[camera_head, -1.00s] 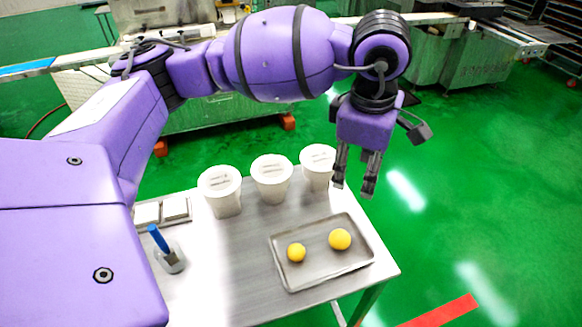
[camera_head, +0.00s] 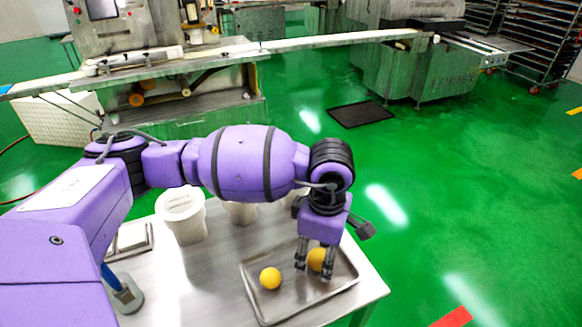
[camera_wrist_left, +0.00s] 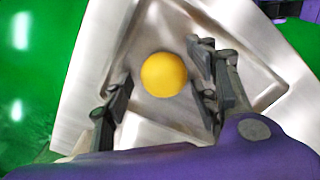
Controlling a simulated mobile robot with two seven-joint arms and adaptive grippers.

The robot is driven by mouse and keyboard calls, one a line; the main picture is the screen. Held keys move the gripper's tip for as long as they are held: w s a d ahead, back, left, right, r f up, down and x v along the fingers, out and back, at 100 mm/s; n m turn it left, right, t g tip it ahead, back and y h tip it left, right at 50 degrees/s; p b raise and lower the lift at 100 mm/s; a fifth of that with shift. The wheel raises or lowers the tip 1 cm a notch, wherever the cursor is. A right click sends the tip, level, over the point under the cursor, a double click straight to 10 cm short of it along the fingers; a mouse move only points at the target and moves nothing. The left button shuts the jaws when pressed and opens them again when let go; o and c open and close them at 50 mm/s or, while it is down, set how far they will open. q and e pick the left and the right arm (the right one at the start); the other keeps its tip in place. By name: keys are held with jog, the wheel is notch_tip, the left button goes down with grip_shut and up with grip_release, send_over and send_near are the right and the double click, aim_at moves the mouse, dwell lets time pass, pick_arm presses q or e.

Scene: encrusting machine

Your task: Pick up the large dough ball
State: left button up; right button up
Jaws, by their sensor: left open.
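The large dough ball (camera_head: 317,259) is yellow and lies in the right part of a metal tray (camera_head: 262,317). My left gripper (camera_head: 314,272) is open, pointing down over this ball and partly hiding it in the head view. In the left wrist view the ball (camera_wrist_left: 165,75) shows between the two open fingers (camera_wrist_left: 160,105), with a gap on each side. I cannot tell how far down the fingertips reach beside it. A smaller yellow dough ball (camera_head: 270,278) lies to the left in the same tray. My right gripper is not in view.
The tray sits near the right end of a metal table (camera_head: 185,285). White tubs (camera_head: 182,215) stand behind it, partly hidden by my arm. A blue-handled tool (camera_head: 112,279) stands at the left. Machines and a conveyor (camera_head: 330,41) are farther back.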

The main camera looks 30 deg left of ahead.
pick_arm(q)
jog(key=shift+f, duration=0.1)
jog(key=c, duration=1.1)
jog(key=shift+c, duration=0.5)
jog(key=shift+w+r, duration=0.1)
jog(key=shift+r, duration=0.1)
